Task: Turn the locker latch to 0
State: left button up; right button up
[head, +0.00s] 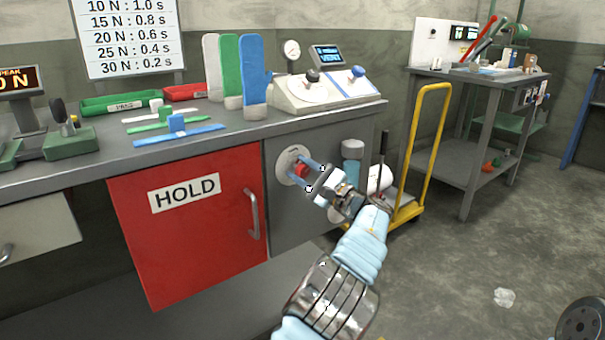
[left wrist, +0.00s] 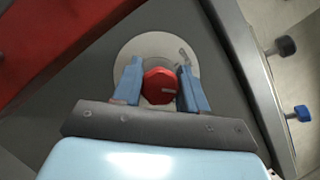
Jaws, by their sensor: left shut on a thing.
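The locker latch is a red knob (head: 300,171) on a round pale plate (head: 286,160), set in the grey cabinet front right of the red HOLD door. In the left wrist view the red knob (left wrist: 160,88) sits between the two blue fingers of my left gripper (left wrist: 159,84), with the pale plate (left wrist: 152,48) behind it. My left gripper (head: 307,172) is shut on the knob. A light line shows on the knob's face and a small grey mark on the plate's upper right; I cannot read any number. My right gripper is not in view.
The red HOLD door (head: 190,225) is closed, with a grey handle (head: 252,214). The bench top (head: 230,131) above carries gloves, trays and a gauge console (head: 325,92). A yellow cart (head: 436,130) stands right of the cabinet. Open floor (head: 450,270) lies at the right.

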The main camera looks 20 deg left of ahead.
pick_arm(q)
jog(key=n+g, duration=0.1)
jog(key=n, duration=0.1)
jog(key=n+h, duration=0.1)
jog(key=n, duration=0.2)
jog(key=shift+g, duration=0.4)
jog(key=shift+s+f+n+g+h, duration=0.1)
jog(key=shift+n+g+h, duration=0.25)
jog(key=shift+n, duration=0.75)
jog(key=shift+f+n+g+h, duration=0.1)
jog(key=shift+n+g+h, duration=0.2)
jog(key=shift+n, duration=0.8)
jog(key=o, duration=1)
jog(key=shift+a, duration=0.1)
jog(key=p+v, duration=0.1)
jog(key=v, duration=1.3)
